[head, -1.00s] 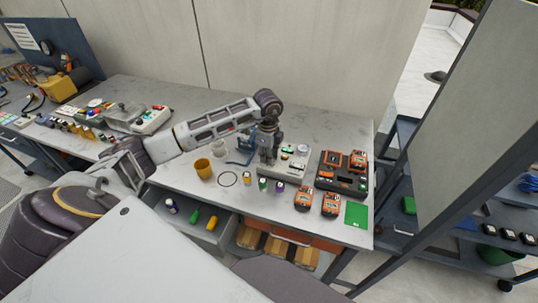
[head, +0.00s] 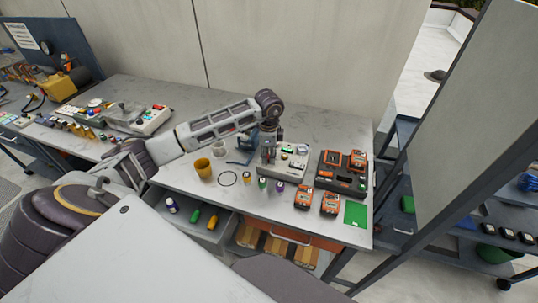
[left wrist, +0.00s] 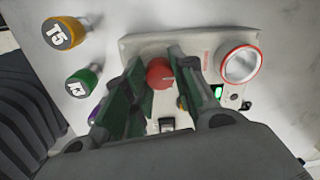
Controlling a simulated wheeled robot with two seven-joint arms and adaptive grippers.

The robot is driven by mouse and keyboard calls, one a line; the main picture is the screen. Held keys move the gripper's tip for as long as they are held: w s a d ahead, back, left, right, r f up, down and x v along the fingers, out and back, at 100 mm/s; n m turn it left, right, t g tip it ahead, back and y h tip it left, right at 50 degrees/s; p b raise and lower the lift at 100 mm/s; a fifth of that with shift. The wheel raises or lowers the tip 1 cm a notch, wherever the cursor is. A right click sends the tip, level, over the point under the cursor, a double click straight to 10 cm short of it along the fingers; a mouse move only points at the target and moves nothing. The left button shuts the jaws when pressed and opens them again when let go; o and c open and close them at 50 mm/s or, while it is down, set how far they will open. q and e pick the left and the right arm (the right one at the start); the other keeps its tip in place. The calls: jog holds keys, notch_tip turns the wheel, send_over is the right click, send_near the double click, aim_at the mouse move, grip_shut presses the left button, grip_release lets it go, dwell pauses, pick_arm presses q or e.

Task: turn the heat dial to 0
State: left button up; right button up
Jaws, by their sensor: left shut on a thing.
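The heat dial (left wrist: 160,73), a round red knob with a pale mark, sits on a light grey control box (left wrist: 140,45), which also shows in the head view (head: 296,172). My left gripper (left wrist: 155,80) points down over the box with its green-padded fingers on either side of the dial, shut on it. In the head view my left gripper (head: 268,160) stands at the left end of the box and hides the dial. I cannot read the dial's scale. My right gripper is out of view.
A round metal part with a red ring (left wrist: 240,65) and a lit green switch (left wrist: 218,91) are on the box. An orange mug (head: 203,169) and a battery charger (head: 341,175) flank the box.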

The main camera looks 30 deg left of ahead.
pick_arm(q)
jog(key=o, duration=1.1)
jog(key=shift+c, duration=0.2)
notch_tip(320, 180, up, 12)
jog(key=shift+s+d, duration=0.15)
jog(key=shift+s, duration=0.05)
dwell(0.6)
